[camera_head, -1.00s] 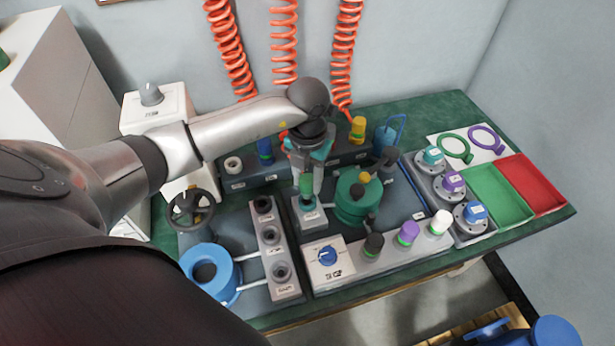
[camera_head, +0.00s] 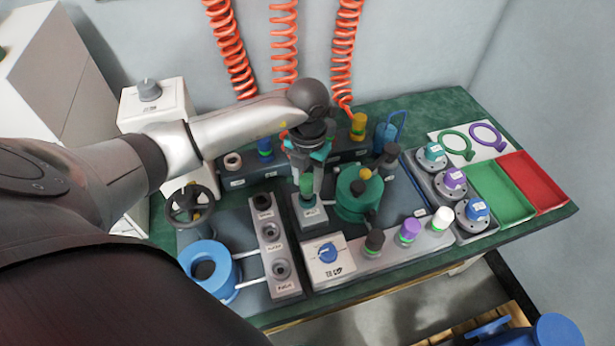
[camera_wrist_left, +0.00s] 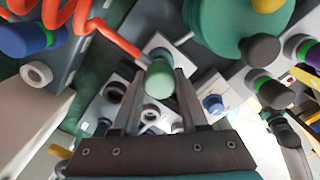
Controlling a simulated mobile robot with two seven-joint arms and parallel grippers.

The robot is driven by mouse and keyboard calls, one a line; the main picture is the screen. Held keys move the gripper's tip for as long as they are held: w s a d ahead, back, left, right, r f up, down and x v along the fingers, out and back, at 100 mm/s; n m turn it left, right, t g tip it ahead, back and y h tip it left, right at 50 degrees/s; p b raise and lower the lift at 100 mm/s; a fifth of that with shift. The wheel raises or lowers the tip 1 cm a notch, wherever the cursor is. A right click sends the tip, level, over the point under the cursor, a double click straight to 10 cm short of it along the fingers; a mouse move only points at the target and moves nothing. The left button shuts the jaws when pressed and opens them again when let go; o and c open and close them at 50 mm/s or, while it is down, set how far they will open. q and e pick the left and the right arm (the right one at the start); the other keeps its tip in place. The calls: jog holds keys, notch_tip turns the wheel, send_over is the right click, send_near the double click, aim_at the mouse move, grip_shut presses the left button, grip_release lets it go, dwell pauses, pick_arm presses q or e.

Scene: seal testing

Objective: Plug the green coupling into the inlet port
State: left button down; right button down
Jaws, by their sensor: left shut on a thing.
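The green coupling (camera_head: 307,186) is upright between the fingers of my left gripper (camera_head: 307,176), which is shut on it. The coupling stands at the top of a small grey block with a label (camera_head: 313,216), which appears to be the inlet port. I cannot tell whether the coupling is fully seated or just resting there. In the left wrist view the coupling (camera_wrist_left: 161,80) shows between the two fingers (camera_wrist_left: 158,92), with an orange hose ending near it. The port opening is hidden under the coupling. My right gripper is not in view.
A green round vessel (camera_head: 358,200) stands close right of the block. A grey strip with several dark sockets (camera_head: 274,236) is to its left. A white box with a blue knob (camera_head: 328,256) is in front. A rear rail holds blue (camera_head: 265,148) and yellow (camera_head: 358,126) couplings.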

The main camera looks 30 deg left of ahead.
pick_arm(q)
jog(key=shift+f+b, duration=0.5)
jog(key=shift+f, duration=0.25)
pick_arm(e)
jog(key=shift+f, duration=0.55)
pick_arm(q)
jog(key=shift+c, duration=1.8)
grip_release()
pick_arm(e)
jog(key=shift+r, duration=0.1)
pick_arm(q)
notch_tip(320, 180, up, 10)
jog(key=p, duration=0.3)
jog(key=shift+r+p, duration=0.2)
jog(key=shift+p, duration=0.1)
notch_tip(320, 180, up, 5)
jog(key=shift+f+p, duration=0.1)
jog(key=shift+p, duration=0.5)
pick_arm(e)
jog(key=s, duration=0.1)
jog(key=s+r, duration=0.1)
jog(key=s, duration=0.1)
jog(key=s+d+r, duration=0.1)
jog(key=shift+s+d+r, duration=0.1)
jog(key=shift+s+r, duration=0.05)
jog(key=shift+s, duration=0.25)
